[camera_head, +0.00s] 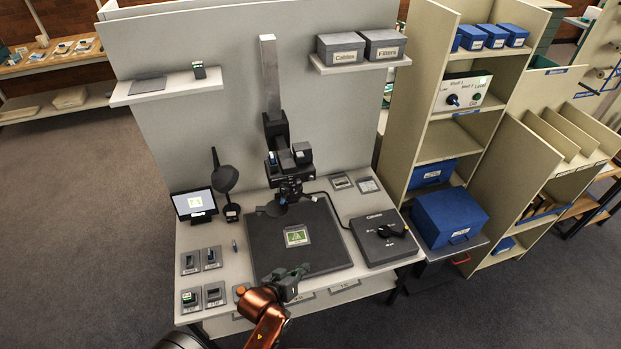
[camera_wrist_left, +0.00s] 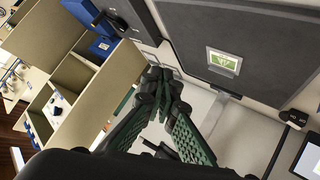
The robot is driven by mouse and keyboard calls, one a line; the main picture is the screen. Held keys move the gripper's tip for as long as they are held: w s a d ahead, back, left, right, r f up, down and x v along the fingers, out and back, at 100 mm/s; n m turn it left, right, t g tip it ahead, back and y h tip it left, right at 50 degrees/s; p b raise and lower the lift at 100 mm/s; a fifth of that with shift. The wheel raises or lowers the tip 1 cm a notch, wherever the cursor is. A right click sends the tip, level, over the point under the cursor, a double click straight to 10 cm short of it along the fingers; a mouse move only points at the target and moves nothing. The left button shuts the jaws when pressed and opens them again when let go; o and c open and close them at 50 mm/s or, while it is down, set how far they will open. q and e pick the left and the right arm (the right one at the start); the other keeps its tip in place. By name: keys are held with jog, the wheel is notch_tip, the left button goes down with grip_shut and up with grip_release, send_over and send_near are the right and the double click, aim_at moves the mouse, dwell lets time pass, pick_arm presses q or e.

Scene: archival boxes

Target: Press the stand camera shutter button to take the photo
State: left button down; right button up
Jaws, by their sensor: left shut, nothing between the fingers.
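The stand camera (camera_head: 288,160) is black and sits on a grey upright column above a dark square base board (camera_head: 270,257). A small green-and-white card (camera_head: 297,236) lies on the board; it also shows in the wrist view (camera_wrist_left: 224,62). I cannot make out which part is the shutter button. My left gripper (camera_head: 302,272) is at the front edge of the board, in front of the card, with its arm coming up from below. In the wrist view its green-padded fingers (camera_wrist_left: 165,88) are shut and empty. My right gripper is not in view.
A small screen (camera_head: 195,203) and a dark lamp-like piece stand at the table's left. Several small switch units (camera_head: 213,294) lie front left. A dark control box (camera_head: 385,236) is on the right. Beside the table are a blue box (camera_head: 449,218) and beige shelves (camera_head: 440,150).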

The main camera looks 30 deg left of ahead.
aim_at(311, 178)
pick_arm(q)
jog(key=w+r+n+t+y, duration=0.2)
jog(key=w+r+n+t, duration=0.3)
jog(key=r, duration=0.4)
jog(key=w+a+r+n+t+y, duration=0.1)
jog(key=w+r+n+t+y, duration=0.1)
jog(key=w+r+n+t, duration=0.4)
notch_tip(311, 178, up, 4)
jog(key=shift+w+r, duration=0.1)
jog(key=shift+w, duration=0.4)
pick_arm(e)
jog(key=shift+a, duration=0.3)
pick_arm(q)
jog(key=shift+a, duration=0.15)
